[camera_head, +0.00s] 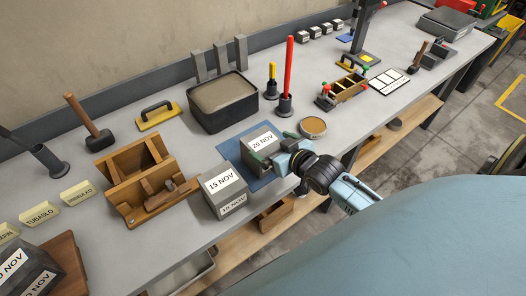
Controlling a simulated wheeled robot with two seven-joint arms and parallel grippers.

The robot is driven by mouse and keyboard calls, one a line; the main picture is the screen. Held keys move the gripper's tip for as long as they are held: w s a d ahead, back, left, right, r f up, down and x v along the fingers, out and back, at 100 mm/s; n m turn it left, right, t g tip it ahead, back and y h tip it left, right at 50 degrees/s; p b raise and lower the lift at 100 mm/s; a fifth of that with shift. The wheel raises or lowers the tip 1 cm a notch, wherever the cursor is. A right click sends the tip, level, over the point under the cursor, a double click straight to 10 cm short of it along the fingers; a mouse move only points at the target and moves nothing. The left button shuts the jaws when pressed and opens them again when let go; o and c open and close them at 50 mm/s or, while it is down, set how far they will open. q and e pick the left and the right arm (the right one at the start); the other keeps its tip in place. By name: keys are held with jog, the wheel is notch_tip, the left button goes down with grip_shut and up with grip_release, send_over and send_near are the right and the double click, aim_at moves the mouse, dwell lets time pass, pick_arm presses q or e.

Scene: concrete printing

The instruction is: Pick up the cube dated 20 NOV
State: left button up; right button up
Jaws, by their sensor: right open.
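The grey cube labelled 20 NOV (262,140) sits on a blue mat (232,152) on the bench. My right gripper (272,157) is open at the cube's near right side, with its fingers beside the cube and partly hiding it. I cannot tell whether the fingers touch it. Another grey cube labelled 15 NOV (224,192) stands just in front and to the left, near the bench's front edge. My left gripper does not show.
A black tub of grey material (224,100) stands behind the mat. A red rod in a holder (288,75) and a round tan-topped dish (314,127) are to the right. A wooden form (140,175) stands left.

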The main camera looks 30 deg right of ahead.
aim_at(265, 143)
jog(key=x, duration=0.5)
jog(key=shift+a+f, duration=0.1)
jog(key=shift+f, duration=0.05)
